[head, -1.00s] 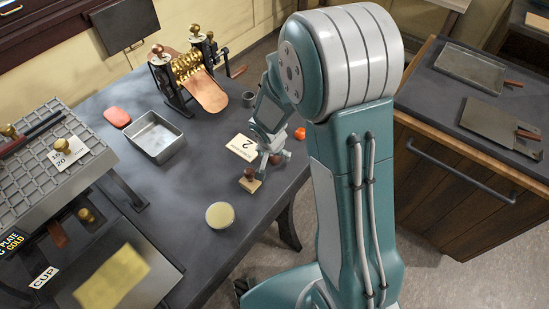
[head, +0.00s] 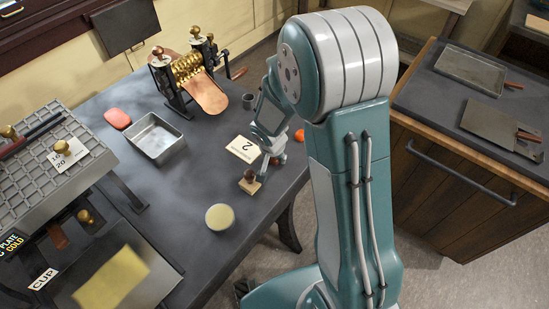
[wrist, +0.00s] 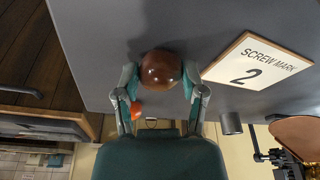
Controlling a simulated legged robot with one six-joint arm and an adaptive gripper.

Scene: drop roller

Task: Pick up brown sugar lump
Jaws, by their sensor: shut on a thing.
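The brown sugar lump (wrist: 160,68) is a glossy, rounded, dark brown piece between my two fingers in the wrist view. My gripper (wrist: 161,80) is shut on it, with one grey finger against each side. In the head view my gripper (head: 274,157) is low over the right part of the dark table, and the lump (head: 274,161) shows only as a small brown patch at its fingertips. I cannot tell whether the lump touches the table.
A brown-knobbed stamp (head: 250,182), a yellow disc (head: 220,216), an orange-red piece (head: 299,135) and a small cup (head: 249,101) are nearby. A metal tray (head: 156,137) and brass roller (head: 188,70) stand farther left.

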